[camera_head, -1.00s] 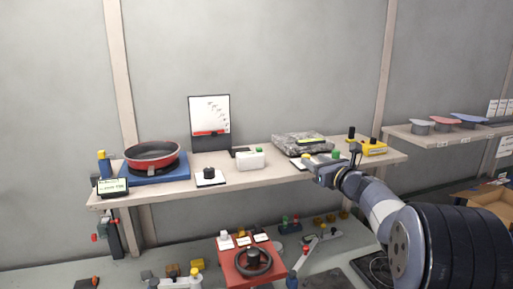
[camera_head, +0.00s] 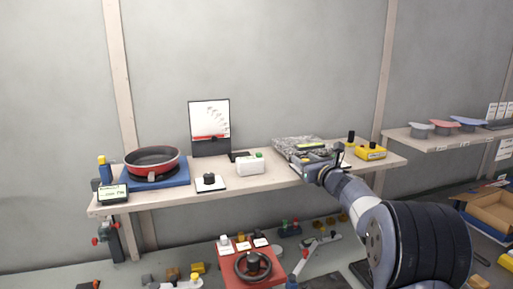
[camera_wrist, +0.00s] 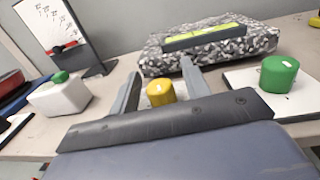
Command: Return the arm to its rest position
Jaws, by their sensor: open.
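My gripper (camera_head: 302,163) is at the front right of the upper shelf, just left of my wrist in the head view. In the wrist view its two fingers (camera_wrist: 158,80) stand apart and hold nothing. A yellow knob (camera_wrist: 160,92) shows in the gap between them, beyond the gripper; I cannot tell whether they touch it. A green knob (camera_wrist: 279,74) on a white plate is right of the fingers. In the head view my arm hides most of this knob area.
A speckled grey block (camera_head: 300,146) lies behind the gripper. A white box with a green button (camera_head: 250,166) is to the left. A red pan (camera_head: 152,160) sits on a blue base farther left. A yellow box (camera_head: 371,152) stands right.

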